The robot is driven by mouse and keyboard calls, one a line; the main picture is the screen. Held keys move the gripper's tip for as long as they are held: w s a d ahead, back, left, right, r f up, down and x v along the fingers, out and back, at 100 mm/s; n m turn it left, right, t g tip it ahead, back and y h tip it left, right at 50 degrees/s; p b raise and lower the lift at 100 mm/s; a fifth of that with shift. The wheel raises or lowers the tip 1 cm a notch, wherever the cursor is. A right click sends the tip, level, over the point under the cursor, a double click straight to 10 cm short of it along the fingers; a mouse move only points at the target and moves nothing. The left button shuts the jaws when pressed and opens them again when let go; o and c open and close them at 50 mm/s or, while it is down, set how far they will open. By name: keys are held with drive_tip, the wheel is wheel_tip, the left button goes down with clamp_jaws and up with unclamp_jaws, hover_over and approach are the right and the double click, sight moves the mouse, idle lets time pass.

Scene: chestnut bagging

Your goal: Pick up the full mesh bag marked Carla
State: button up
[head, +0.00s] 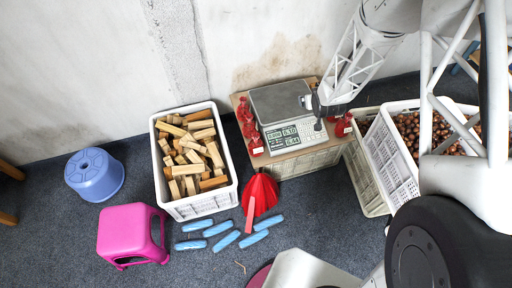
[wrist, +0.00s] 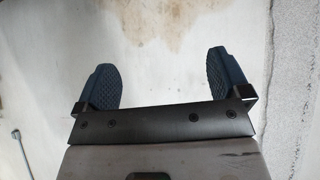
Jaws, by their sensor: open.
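Several small red mesh bags (head: 249,122) stand in a row along the left edge of the wooden stand. Another red bag (head: 343,125) with a pale tag stands right of the scale. The names on the tags are too small to read, so I cannot tell which bag is Carla's. My gripper (head: 315,105) is over the right side of the scale, near the bag on the right. In the wrist view my gripper (wrist: 160,78) is open, its two dark fingers wide apart with nothing between them. That view shows only wall, no bag.
A scale (head: 279,102) with a lit display sits on the stand. A white crate of wooden blocks (head: 233,184) is to the left. White crates (head: 390,158) of chestnuts (head: 435,128) are at right.

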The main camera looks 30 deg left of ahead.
drive_tip(key=s+a+f+n+y, duration=0.1)
drive_tip(key=s+a+f, duration=0.3)
drive_tip(key=f, duration=0.5)
drive_tip(key=s+a+f+n+y, duration=0.1)
drive_tip(key=a+f+y, duration=0.1)
drive_tip(key=a+f, duration=0.5)
drive_tip(key=n+y, duration=0.1)
drive_tip(key=y, duration=0.1)
approach(259, 150)
drive_tip(key=shift+g, duration=0.3)
drive_tip(key=x, duration=0.5)
drive_tip(key=shift+w, duration=0.3)
drive_tip(key=shift+w, duration=0.1)
drive_tip(key=shift+x, duration=1.25)
drive_tip(key=shift+a, duration=0.1)
drive_tip(key=shift+x, duration=2.5)
drive_tip(key=shift+r, duration=0.1)
